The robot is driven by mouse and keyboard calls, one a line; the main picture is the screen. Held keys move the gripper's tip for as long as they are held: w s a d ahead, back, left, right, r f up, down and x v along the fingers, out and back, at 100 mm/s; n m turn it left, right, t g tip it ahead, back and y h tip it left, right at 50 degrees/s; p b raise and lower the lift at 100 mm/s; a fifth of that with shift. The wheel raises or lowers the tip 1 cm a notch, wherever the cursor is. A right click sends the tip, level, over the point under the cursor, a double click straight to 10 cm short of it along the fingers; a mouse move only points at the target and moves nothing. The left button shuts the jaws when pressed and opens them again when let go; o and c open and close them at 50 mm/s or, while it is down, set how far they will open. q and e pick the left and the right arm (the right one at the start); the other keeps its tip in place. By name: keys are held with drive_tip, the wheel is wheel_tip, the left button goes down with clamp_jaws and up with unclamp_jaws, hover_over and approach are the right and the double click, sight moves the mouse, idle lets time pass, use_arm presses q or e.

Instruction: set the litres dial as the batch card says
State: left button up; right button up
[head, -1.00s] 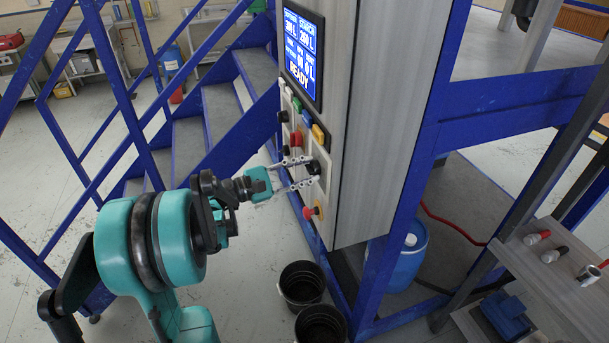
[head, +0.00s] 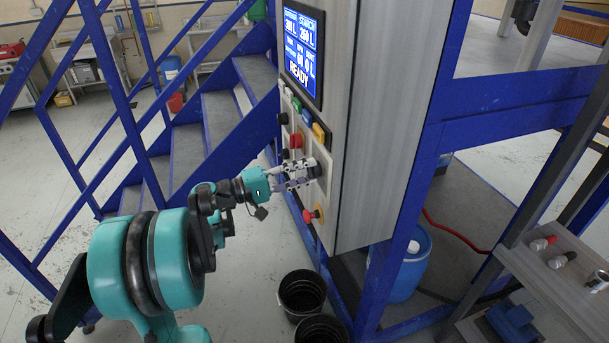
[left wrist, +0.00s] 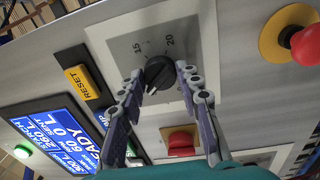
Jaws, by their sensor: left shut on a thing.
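The litres dial is a black knob (left wrist: 160,75) on a pale plate on the control panel. The left wrist view shows the numbers 15 and 20 on its scale, above the knob in the picture. My left gripper (left wrist: 158,83) has a finger on each side of the knob and is shut on it. In the head view my left gripper (head: 306,171) reaches the panel from the left and largely hides the knob. A blue screen (head: 302,50) above shows litre values and READY. I cannot make out a separate batch card. My right gripper is not in view.
Blue stairs (head: 205,130) stand left of the cabinet. Black buckets (head: 302,293) and a blue drum (head: 407,270) are on the floor.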

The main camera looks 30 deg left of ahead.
use_arm(q)
drive_tip(key=shift+f+m+g+b, duration=0.15)
drive_tip(key=shift+m+g+b, duration=0.3)
drive_tip(key=shift+m, duration=3.45)
drive_tip(key=shift+h, duration=0.3)
drive_tip(key=o, duration=1.2)
drive_tip(key=shift+c, duration=0.2)
drive_tip(key=shift+a, duration=0.1)
drive_tip(key=v, duration=1.1)
drive_tip(key=shift+s+a, duration=0.2)
drive_tip(key=shift+s, duration=0.2)
